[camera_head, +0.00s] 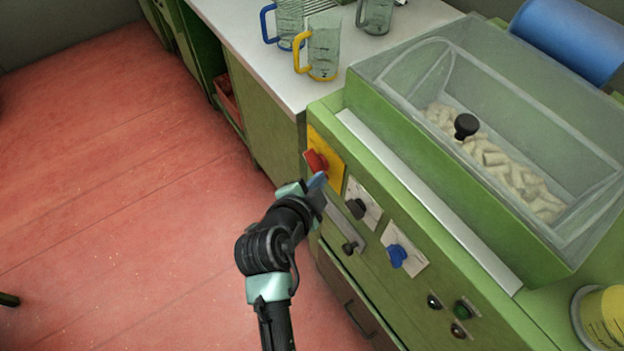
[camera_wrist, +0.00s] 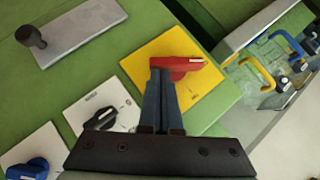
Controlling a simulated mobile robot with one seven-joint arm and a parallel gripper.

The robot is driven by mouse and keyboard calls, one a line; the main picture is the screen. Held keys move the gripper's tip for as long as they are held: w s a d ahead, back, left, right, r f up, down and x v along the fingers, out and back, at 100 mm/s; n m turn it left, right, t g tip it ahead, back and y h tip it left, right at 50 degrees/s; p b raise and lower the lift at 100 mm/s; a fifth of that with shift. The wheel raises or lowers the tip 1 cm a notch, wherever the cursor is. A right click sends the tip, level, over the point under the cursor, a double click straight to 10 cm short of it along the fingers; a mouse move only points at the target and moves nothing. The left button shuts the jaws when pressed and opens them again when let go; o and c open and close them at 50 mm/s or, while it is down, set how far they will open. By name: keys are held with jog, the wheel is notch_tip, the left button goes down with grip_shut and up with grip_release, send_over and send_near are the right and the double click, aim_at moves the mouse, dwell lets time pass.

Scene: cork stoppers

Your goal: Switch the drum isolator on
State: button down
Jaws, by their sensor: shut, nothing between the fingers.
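The isolator is a red rotary handle (camera_head: 315,161) on a yellow plate (camera_head: 331,150), at the upper left of the green machine's front panel. In the wrist view the red handle (camera_wrist: 184,64) lies across the yellow plate (camera_wrist: 195,95), pointing right. My gripper (camera_head: 319,180) is shut and empty, in front of the plate just below the handle. In the wrist view the tips of my gripper (camera_wrist: 163,74) overlap the left part of the handle and hide some of it. I cannot tell whether they touch it.
Beside the plate are a black knob (camera_head: 357,208), a blue knob (camera_head: 397,256) and a black-knobbed slide (camera_head: 349,246). Push buttons (camera_head: 462,311) sit lower right. A clear-covered bin of corks (camera_head: 500,165) is above.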

notch_tip(320, 180, down, 2)
jog(key=m+t+y+b, duration=0.1)
jog(key=m+t+b, duration=0.2)
jog(key=b, duration=0.9)
jog(key=shift+t, duration=0.6)
jog(key=shift+d, duration=0.15)
